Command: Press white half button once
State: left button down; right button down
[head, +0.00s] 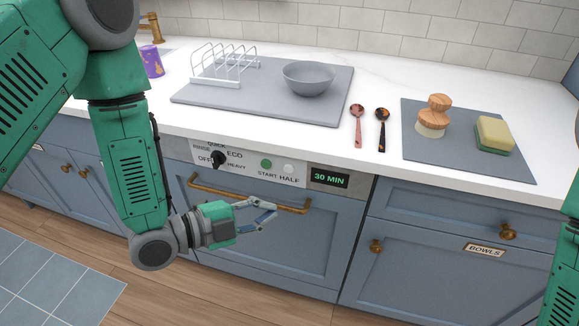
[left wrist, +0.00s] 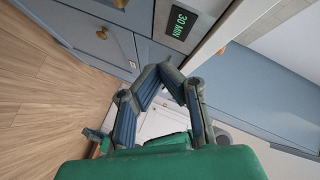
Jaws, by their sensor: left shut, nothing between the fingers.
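The white HALF button (head: 288,168) is a small round button on the dishwasher's control panel (head: 205,160), just right of the green START button (head: 266,163). My left gripper (head: 272,211) is shut and empty. In the head view it shows below the panel, close to the brass handle, apart from the button. The left wrist view shows its fingers (left wrist: 161,72) meeting at the tips, with a pale surface behind them; I cannot make out the button there. My right gripper is not in view.
The brass handle (head: 245,200) juts out below. The counter above holds a grey bowl (head: 308,77), a white rack (head: 226,64), two spoons and a sponge (head: 494,133).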

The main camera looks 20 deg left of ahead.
aim_at(289, 169)
pick_arm(q)
jog(key=w, duration=0.8)
jog(key=shift+w+d+b, duration=0.25)
jog(key=shift+w+b, duration=0.15)
jog(key=shift+d, duration=0.4)
jog(key=shift+a, duration=0.3)
jog(key=shift+d, duration=0.2)
jog(key=shift+w+a, duration=0.1)
jog(key=shift+w, duration=0.05)
jog(key=shift+w, duration=0.25)
